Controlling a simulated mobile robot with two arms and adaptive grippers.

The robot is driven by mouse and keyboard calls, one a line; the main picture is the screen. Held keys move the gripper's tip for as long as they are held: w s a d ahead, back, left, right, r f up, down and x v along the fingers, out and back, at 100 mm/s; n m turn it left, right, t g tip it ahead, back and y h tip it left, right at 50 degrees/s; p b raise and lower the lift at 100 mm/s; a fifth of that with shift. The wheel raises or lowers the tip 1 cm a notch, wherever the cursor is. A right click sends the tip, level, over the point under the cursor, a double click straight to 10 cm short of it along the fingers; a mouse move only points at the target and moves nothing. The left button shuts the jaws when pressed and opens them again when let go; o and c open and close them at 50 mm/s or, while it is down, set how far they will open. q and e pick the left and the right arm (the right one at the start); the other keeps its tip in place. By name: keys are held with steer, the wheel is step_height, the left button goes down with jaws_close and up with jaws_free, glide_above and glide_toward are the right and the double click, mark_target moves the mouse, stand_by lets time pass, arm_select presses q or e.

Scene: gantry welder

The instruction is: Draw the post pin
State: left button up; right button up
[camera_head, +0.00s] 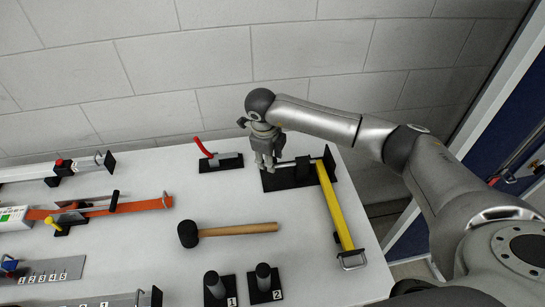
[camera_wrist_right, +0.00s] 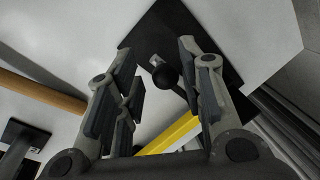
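A black post fixture (camera_head: 298,179) stands at the back right of the white table, with a yellow bar (camera_head: 337,212) running from it toward the front. My right gripper (camera_head: 265,167) points down at the left end of the fixture. In the right wrist view its fingers (camera_wrist_right: 160,60) are spread apart. A dark round knob with a short grey stem, likely the post pin (camera_wrist_right: 164,76), shows between them, nearer the right finger. I see no finger closed on it. In the head view the gripper hides this knob. My left gripper is not in view.
A red-handled clamp (camera_head: 218,157) stands left of the gripper. A mallet (camera_head: 235,230) lies in front, with two black posts numbered 1 (camera_head: 215,285) and 2 (camera_head: 263,278) nearer. An orange bar (camera_head: 110,209) lies left. A block wall (camera_head: 190,70) rises behind.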

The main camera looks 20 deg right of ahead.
steer(key=shift+d, duration=0.1)
steer(key=shift+r, duration=0.3)
step_height(320, 180, up, 11)
steer(key=s+a, duration=0.1)
steer(key=a, duration=0.1)
steer(key=shift+s, duration=0.25)
steer(key=shift+s, duration=0.1)
stand_by(0.3)
